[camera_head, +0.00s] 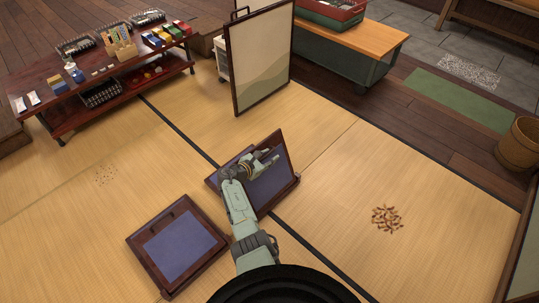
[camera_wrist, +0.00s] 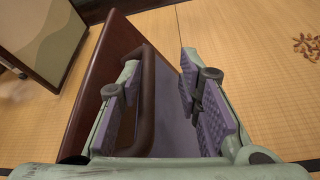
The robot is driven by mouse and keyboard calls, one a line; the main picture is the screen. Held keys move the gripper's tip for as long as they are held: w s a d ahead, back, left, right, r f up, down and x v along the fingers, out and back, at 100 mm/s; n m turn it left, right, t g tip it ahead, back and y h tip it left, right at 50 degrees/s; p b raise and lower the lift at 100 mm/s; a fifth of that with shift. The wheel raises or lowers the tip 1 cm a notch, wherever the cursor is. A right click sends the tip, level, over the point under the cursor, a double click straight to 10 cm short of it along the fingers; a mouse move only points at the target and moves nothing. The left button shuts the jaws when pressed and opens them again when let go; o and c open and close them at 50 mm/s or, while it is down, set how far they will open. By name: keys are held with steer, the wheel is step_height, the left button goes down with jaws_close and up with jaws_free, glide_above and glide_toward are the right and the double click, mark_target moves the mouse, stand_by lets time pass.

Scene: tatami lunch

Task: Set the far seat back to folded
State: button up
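The far seat (camera_head: 291,184) is a dark wooden frame with a blue-purple pad on the tatami. One framed panel of it stands up at a slant. My gripper (camera_head: 267,161) is over this seat, in front of the panel, and hides part of it. In the wrist view my gripper (camera_wrist: 160,75) is open, with purple pads on both fingers. The panel's dark red-brown edge (camera_wrist: 98,75) is left of the fingers. A rounded brown rail (camera_wrist: 147,105) lies between the fingers, close to the left one; I cannot tell whether they touch.
A second seat (camera_head: 178,248) lies flat at the near left. A framed screen (camera_head: 262,58) stands behind the far seat. A low table (camera_head: 100,75) with goods is at the back left. Brown scattered bits (camera_head: 387,219) lie on open tatami at the right.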

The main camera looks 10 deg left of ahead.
steer(key=p+v, duration=0.7)
steer(key=v, duration=0.4)
steer(key=shift+a+r+p, duration=0.15)
steer(key=shift+r+p, duration=0.05)
steer(key=shift+p, duration=0.1)
stand_by(0.3)
stand_by(0.6)
